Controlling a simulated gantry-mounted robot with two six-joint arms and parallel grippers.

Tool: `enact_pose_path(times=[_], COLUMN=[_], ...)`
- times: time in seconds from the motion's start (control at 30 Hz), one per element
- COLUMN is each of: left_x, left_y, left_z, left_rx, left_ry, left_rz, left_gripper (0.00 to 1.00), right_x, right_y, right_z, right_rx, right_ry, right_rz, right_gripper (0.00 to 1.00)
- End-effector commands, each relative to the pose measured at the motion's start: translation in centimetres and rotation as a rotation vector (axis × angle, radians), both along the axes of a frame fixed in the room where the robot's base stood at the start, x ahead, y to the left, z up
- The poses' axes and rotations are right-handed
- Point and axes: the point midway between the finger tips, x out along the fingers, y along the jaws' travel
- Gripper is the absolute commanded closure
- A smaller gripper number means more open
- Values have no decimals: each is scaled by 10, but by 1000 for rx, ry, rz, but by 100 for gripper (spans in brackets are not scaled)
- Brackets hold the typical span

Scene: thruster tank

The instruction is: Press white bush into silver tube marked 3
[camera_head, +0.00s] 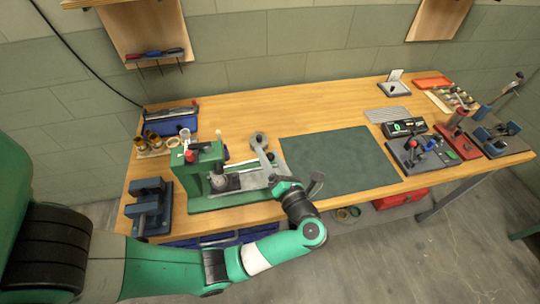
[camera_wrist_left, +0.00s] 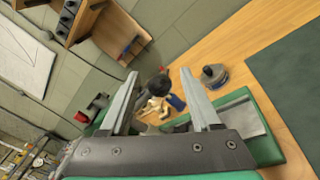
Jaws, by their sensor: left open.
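My left gripper (camera_wrist_left: 160,75) is open, with nothing between its fingers. In the head view my left arm reaches in from the left to the right side of the green press (camera_head: 205,165), and the gripper is over the press's silver bed. The press has a red knob (camera_head: 189,156) and also shows behind the fingers in the wrist view. A small white piece (camera_head: 185,133) stands behind the press at the left; I cannot tell if it is the bush. Brown tubes (camera_head: 151,137) stand beside it. I cannot make out a silver tube marked 3. My right gripper is not in view.
A blue vise (camera_head: 150,207) sits at the front left of the wooden bench. A grey round-topped piece (camera_wrist_left: 213,75) stands on the bench behind the press. The dark green mat (camera_head: 340,160) is clear. Several tools and fixtures (camera_head: 420,150) fill the right end.

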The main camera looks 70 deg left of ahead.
Motion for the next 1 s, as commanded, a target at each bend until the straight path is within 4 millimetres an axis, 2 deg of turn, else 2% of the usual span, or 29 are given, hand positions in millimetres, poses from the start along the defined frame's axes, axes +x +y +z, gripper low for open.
enact_pose_path(times=[0.17,0.2,0.53,1.0], left_x=[0,0,0,0], left_y=[0,0,0,0], left_z=[0,0,0,-1], left_rx=[0,0,0,-1], left_ry=[0,0,0,-1], left_rz=[0,0,0,0], left_gripper=[36,40,99,100], right_x=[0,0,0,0], right_y=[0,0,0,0], right_z=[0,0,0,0], right_rx=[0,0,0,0], right_ry=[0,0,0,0], right_rz=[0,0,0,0], right_gripper=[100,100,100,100])
